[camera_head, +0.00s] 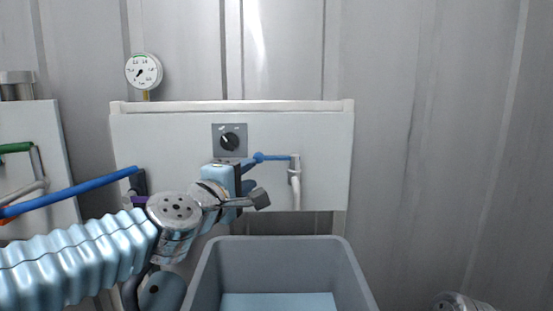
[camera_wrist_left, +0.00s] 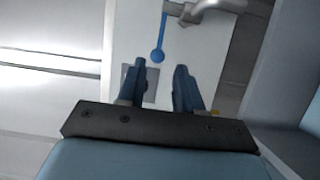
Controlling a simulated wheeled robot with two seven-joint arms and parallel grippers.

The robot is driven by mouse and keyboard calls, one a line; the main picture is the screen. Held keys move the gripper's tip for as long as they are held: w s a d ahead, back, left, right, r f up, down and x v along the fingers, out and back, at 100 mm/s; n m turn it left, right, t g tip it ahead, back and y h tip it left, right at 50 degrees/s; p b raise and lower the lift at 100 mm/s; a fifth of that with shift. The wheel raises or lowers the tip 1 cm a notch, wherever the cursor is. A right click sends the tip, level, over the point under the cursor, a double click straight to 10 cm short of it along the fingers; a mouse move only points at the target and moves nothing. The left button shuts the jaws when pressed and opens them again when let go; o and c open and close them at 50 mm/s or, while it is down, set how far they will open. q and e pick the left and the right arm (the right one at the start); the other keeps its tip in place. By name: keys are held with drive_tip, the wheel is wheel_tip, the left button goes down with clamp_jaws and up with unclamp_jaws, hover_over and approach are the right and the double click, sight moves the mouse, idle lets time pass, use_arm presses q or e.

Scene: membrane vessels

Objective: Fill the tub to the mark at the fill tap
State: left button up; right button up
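The fill tap is on a white wall panel. Its blue lever (camera_head: 272,157) points left and ends in a round knob. Its pale spout (camera_head: 296,190) hangs down at the right. The grey tub (camera_head: 205,280) stands below, in front of the panel; a light blue surface shows inside, and I cannot tell whether it is water. No mark is visible. My left gripper (camera_head: 250,173) is just left of the lever. In the left wrist view its two dark fingers (camera_wrist_left: 159,66) are apart and empty, with the lever knob (camera_wrist_left: 157,55) just beyond and between their tips. My right gripper is not in view.
A black rotary knob (camera_head: 229,141) on a grey plate sits above the left gripper. A round gauge (camera_head: 144,71) stands above the panel (camera_head: 170,120). Blue, green and red-orange handles or pipes are at the left. The wall right of the panel is bare.

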sight(271, 159)
use_arm(q)
drive_tip(key=p+x, duration=0.1)
drive_tip(key=x, duration=1)
drive_tip(key=shift+w+d+p, duration=0.1)
drive_tip(key=shift+w+p, duration=0.1)
drive_tip(key=shift+p, duration=0.2)
clamp_jaws()
drive_tip(key=shift+f, duration=0.1)
idle(0.6)
